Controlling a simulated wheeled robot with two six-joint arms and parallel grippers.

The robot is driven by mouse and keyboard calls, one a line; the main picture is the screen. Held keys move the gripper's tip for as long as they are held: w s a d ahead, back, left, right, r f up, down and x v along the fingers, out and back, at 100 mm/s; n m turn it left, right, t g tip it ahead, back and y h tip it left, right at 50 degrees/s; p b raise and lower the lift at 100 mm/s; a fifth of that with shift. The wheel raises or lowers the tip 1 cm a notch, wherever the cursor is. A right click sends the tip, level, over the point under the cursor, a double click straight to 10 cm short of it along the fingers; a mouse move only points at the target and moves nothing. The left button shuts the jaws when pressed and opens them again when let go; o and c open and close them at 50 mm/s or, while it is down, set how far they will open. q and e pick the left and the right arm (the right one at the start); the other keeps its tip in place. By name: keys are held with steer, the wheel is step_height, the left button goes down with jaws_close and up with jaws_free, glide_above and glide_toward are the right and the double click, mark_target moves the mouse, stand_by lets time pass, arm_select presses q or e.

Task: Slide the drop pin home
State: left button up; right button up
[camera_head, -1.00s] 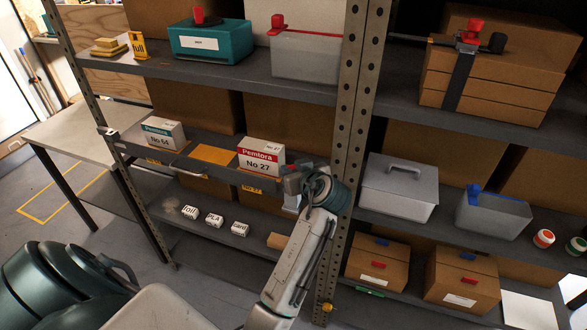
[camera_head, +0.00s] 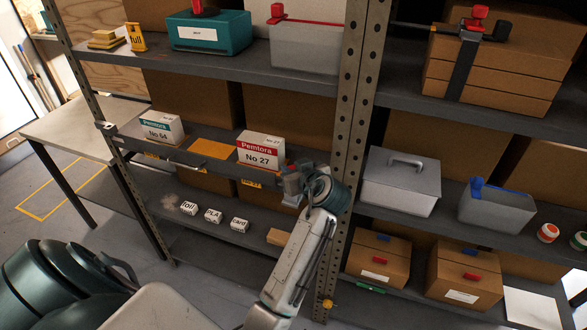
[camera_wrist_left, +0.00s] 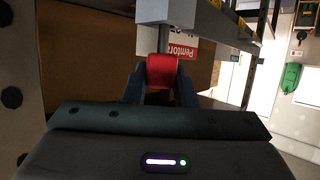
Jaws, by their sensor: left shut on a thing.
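Grey metal parts (camera_wrist_left: 165,12) show just beyond the knob. My right gripper is in neither view.
Two Pemtora boxes, No 64 (camera_head: 161,127) and No 27 (camera_head: 260,150), stand behind the bar. The perforated upright (camera_head: 350,120) is close on the right of the gripper. Small labelled blocks (camera_head: 213,216) and a wooden block (camera_head: 278,237) sit on the shelf below.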

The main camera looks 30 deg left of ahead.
arm_select(q)
steer(key=shift+f+b, duration=0.9)
steer(key=shift+f, duration=0.35)
steer(key=o, duration=1)
steer(key=shift+r, duration=0.1)
steer(key=shift+o, duration=0.2)
steer(key=shift+d, duration=0.1)
